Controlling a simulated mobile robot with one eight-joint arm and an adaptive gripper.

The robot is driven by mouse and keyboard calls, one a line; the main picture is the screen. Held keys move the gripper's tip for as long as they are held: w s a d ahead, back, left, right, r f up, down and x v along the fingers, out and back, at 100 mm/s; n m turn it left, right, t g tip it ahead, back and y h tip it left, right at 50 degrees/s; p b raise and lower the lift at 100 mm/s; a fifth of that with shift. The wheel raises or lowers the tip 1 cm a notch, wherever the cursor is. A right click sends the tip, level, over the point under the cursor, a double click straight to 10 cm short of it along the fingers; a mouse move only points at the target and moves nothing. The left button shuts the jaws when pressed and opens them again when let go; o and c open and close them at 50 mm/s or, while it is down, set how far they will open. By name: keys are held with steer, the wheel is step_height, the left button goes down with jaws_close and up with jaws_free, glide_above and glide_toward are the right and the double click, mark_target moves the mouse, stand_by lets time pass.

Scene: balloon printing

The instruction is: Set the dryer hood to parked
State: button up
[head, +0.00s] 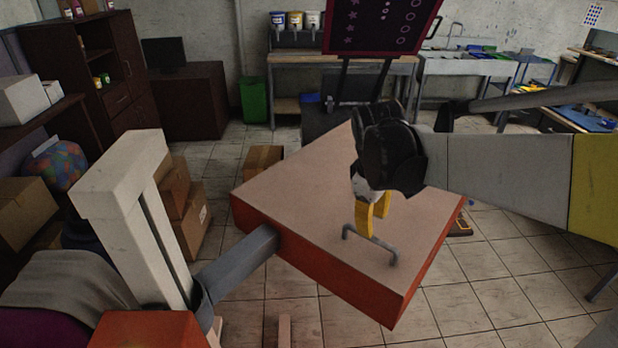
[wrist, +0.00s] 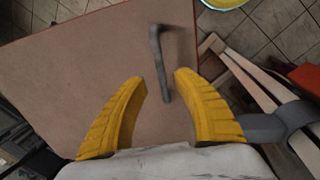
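The dryer hood (head: 310,190) is a large flat box with red-orange sides and a tan top, held by a grey arm (head: 238,268) from a pale post (head: 150,220) at left. A grey bar handle (head: 368,242) stands on its top near the front right edge. My gripper (head: 374,220) is above the hood, its yellow fingers pointing down close to the handle. In the wrist view my gripper (wrist: 160,79) is open, and the handle (wrist: 160,60) lies between and beyond the fingertips. I cannot tell whether they touch it. The hood's underside is hidden.
Cardboard boxes (head: 185,205) stand behind the post at left. A printing frame with a dark screen (head: 382,24) stands behind the hood. A green bin (head: 253,98) and a workbench (head: 335,62) are at the back wall. Tiled floor (head: 480,280) is open at front right.

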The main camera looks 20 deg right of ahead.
mark_target(372, 237)
steer(key=f, duration=0.2)
steer(key=f+b, duration=0.1)
steer(key=d+f, duration=0.1)
steer(key=f, duration=0.1)
steer(key=shift+w+f, duration=0.25)
steer(key=shift+f, duration=0.05)
steer(key=shift+a, duration=0.1)
jaws_close()
